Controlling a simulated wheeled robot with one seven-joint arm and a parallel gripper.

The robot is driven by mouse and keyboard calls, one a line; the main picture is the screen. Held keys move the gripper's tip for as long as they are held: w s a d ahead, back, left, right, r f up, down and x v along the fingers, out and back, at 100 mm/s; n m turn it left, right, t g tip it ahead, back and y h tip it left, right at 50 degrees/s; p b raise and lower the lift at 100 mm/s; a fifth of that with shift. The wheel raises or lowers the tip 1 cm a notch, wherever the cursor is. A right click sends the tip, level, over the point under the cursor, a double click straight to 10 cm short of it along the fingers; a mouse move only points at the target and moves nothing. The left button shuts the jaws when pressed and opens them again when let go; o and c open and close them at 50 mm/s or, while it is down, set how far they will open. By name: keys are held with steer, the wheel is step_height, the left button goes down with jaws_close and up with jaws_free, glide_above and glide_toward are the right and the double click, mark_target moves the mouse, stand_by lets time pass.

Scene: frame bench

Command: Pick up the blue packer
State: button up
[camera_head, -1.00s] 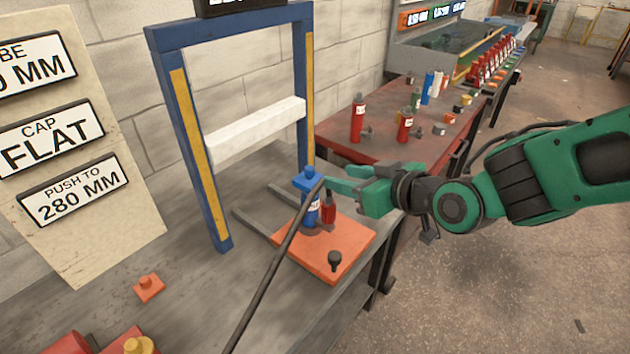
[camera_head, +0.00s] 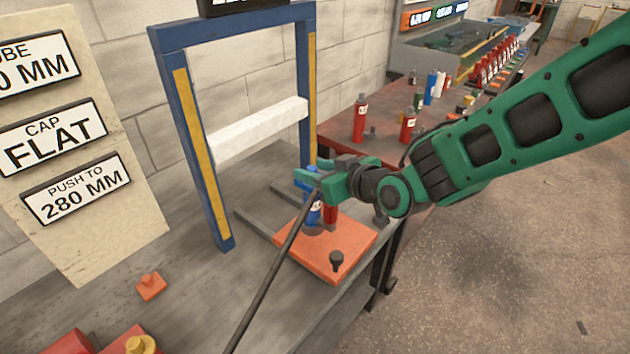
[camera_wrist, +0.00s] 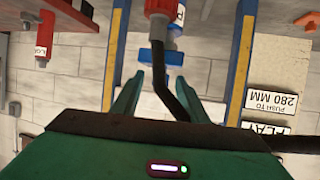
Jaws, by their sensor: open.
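The blue packer (camera_head: 303,186) is a small blue block on top of a blue cylinder with a white label (camera_head: 314,212), which stands on an orange plate (camera_head: 350,240). My gripper (camera_head: 310,177) is at the packer's height, and its green fingers partly cover it in the head view. In the wrist view the packer (camera_wrist: 160,57) shows just beyond the tips of my open gripper (camera_wrist: 155,82), roughly between them and apart from them. A red cylinder (camera_head: 330,212) stands close beside the blue one. A dark bar crosses in front.
A blue frame (camera_head: 190,150) with a white crossbar (camera_head: 255,130) rises behind the plate. A dark knob (camera_head: 336,259) stands on the plate's front. An orange cap (camera_head: 151,286) lies on the bench at left. A red table (camera_head: 350,145) at back holds several cylinders.

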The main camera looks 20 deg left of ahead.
steer(key=shift+w+a+f, duration=0.25)
steer(key=shift+w+a, duration=0.1)
steer(key=shift+a, duration=0.15)
steer(key=shift+c, duration=0.6)
jaws_close()
steer(key=shift+r, duration=0.1)
